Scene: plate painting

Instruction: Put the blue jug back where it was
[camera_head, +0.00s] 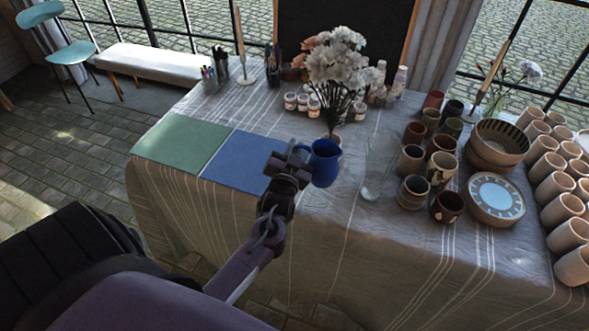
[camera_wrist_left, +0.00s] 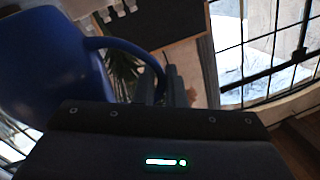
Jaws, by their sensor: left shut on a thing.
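The blue jug (camera_head: 324,163) is at the middle of the table, to the right of the blue mat (camera_head: 243,160). My left gripper (camera_head: 300,153) is shut on the jug's handle, on the jug's left side. The jug looks upright; I cannot tell whether its base touches the cloth. In the left wrist view the jug (camera_wrist_left: 50,65) fills the upper left, with its handle reaching right to the fingers of my left gripper (camera_wrist_left: 165,88). A green mat (camera_head: 183,142) lies left of the blue mat. My right gripper is not in view.
A vase of white flowers (camera_head: 338,68) stands behind the jug, and a clear glass vessel (camera_head: 377,165) stands to its right. Several cups (camera_head: 447,207), stacked bowls (camera_head: 497,145) and a patterned plate (camera_head: 494,196) crowd the right side. Both mats are bare.

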